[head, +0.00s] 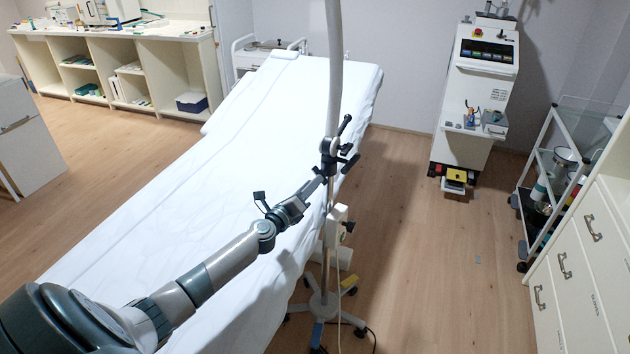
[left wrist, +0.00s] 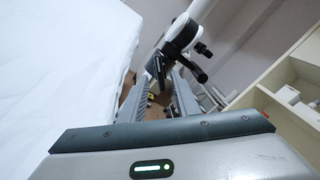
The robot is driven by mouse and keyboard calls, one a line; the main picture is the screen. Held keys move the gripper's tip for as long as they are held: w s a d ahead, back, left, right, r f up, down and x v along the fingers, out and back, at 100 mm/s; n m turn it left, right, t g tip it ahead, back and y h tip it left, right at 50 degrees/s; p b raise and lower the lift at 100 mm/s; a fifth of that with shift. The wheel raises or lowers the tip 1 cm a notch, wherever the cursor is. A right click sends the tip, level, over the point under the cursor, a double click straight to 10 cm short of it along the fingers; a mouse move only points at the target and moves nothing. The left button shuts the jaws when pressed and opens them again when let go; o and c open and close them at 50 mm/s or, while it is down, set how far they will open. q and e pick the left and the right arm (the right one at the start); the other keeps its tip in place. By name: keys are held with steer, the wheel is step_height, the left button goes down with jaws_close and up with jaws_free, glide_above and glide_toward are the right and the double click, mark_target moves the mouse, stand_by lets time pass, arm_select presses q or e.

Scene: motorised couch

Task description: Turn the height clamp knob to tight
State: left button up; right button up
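A white pole stand carries a black clamp joint (head: 329,150) with several black knobs and handles, including an upper handle (head: 345,125) and a side knob (head: 350,163). I cannot tell which is the height clamp knob. Another dark knob (head: 348,226) sits on a white box lower on the stand. My left gripper (head: 321,181) is just below and left of the clamp joint. In the left wrist view its two fingers (left wrist: 160,92) are apart, with a dark handle (left wrist: 158,68) beyond the gap. Contact cannot be made out. My right gripper is not in view.
The white-covered couch (head: 240,130) lies under my left arm. The stand's wheeled base (head: 325,305) is on the floor beside it.

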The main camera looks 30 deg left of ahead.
mark_target(322, 174)
arm_select(q)
steer(key=shift+w+a, duration=0.1)
steer(key=shift+w, duration=1.2)
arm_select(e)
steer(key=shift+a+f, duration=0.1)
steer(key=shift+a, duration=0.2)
arm_select(q)
steer(key=shift+c, duration=0.9)
jaws_close()
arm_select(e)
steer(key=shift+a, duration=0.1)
